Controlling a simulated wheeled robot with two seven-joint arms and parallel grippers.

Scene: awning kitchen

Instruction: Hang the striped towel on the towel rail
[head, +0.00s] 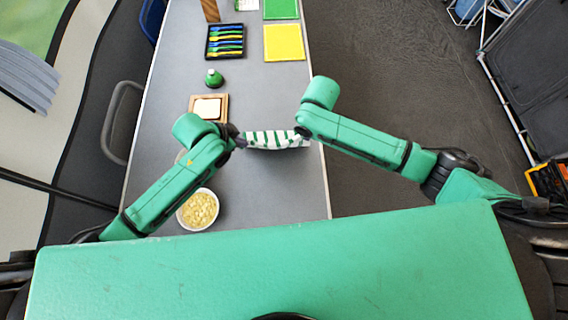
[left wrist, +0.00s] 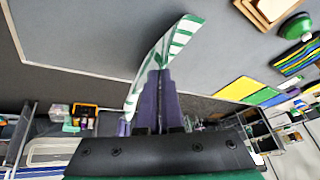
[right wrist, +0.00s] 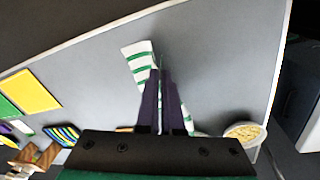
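The striped towel (head: 277,140), white with green stripes, spans between my two grippers over the right part of the grey counter. My left gripper (head: 241,141) is at its left end. In the left wrist view the fingers (left wrist: 158,78) are closed together on the towel (left wrist: 172,48). My right gripper (head: 301,133) is at its right end, near the counter's edge. In the right wrist view its fingers (right wrist: 161,75) are close together on the towel (right wrist: 138,63), which shows on both sides of them. I cannot make out the towel rail with certainty.
A grey looped bar (head: 113,125) stands left of the counter.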

